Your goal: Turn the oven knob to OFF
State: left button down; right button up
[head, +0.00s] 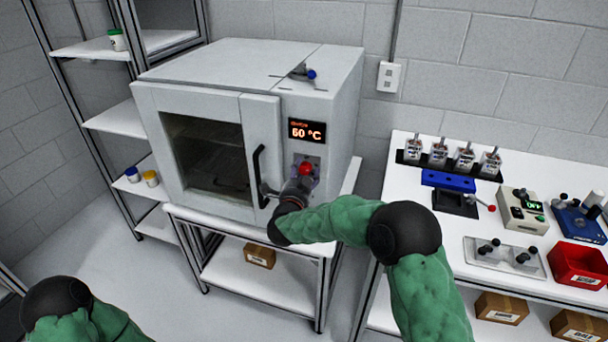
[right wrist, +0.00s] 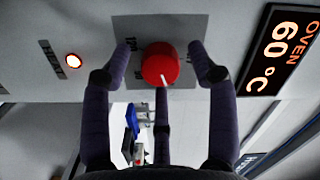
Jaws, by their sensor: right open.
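The oven (head: 250,130) is a white box with a window door, standing on a white stand. Its red knob (head: 305,169) sits on a grey plate below the display. In the right wrist view the red knob (right wrist: 160,65) has a white pointer line at its lower edge; the plate's markings are partly hidden by my fingers. My right gripper (head: 296,186) is at the knob. In the right wrist view its fingers (right wrist: 163,75) are open and spread around the knob, with gaps at both sides. My left gripper is out of view; only part of my left arm shows.
The display (head: 307,131) reads 60 °C. A lit red lamp (right wrist: 73,60) is beside the knob plate. The black door handle (head: 259,176) is close left of my right gripper. A white bench (head: 400,185) with lab items, including a red bin (head: 578,265), stands at right.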

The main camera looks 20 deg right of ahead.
jog(key=c, duration=1.1)
jog(key=shift+c, duration=0.2)
jog(key=shift+r+n+p, duration=0.2)
jog(key=shift+n+p, duration=0.6)
jog(key=shift+p, duration=0.25)
jog(key=n+g+p, duration=0.1)
jog(key=n+p, duration=0.7)
jog(key=p, duration=0.1)
jog(key=shift+r, duration=0.2)
jog(key=shift+a+f+n+h+p, duration=0.15)
jog(key=shift+n+h+p, duration=0.15)
jog(key=shift+n+p, duration=1.55)
